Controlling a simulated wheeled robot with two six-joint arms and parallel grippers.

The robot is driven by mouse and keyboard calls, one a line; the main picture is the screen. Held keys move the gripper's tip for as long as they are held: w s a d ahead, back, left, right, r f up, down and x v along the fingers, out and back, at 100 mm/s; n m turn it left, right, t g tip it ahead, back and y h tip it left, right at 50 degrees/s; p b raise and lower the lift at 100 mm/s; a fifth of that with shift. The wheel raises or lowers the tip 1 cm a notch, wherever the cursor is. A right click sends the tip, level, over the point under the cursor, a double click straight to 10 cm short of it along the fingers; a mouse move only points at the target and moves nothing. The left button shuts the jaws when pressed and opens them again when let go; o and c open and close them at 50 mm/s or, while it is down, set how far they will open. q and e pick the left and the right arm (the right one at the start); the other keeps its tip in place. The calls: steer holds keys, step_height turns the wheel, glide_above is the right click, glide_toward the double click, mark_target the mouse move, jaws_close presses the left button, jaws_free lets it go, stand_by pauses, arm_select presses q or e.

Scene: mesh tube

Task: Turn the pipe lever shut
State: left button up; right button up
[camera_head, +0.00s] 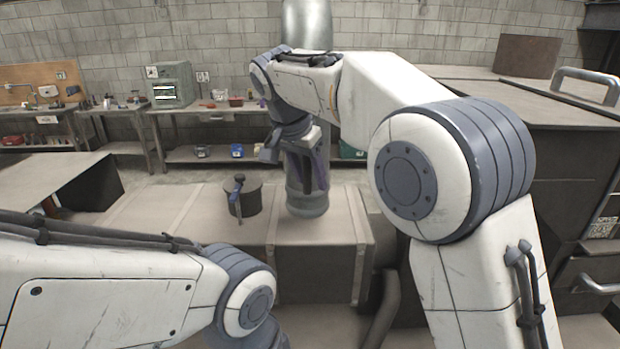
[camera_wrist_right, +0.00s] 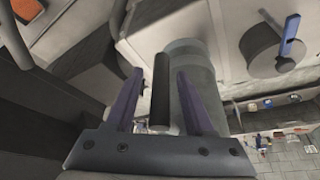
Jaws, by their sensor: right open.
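A grey vertical pipe (camera_head: 308,203) stands on the bench ahead, and it also shows in the right wrist view (camera_wrist_right: 186,52). A dark bar that looks like the pipe lever (camera_wrist_right: 161,92) runs along the pipe's front. My right gripper (camera_wrist_right: 160,76) is open, with its purple fingers on either side of this bar and gaps showing between. In the head view my right gripper (camera_head: 306,168) is in front of the pipe and hides part of it. The lever's joint to the pipe is hidden. Only my left arm's links show; its gripper is out of view.
A dark round canister (camera_head: 248,200) with a blue-handled lever (camera_head: 239,188) stands left of the pipe on the bench (camera_head: 190,208). Workbenches with tools line the back wall. A dark cabinet (camera_head: 560,130) stands at the right.

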steer(key=shift+w+d+f, duration=0.1)
steer(key=shift+w+f, duration=0.05)
steer(key=shift+f, duration=0.4)
jaws_close()
stand_by(1.1)
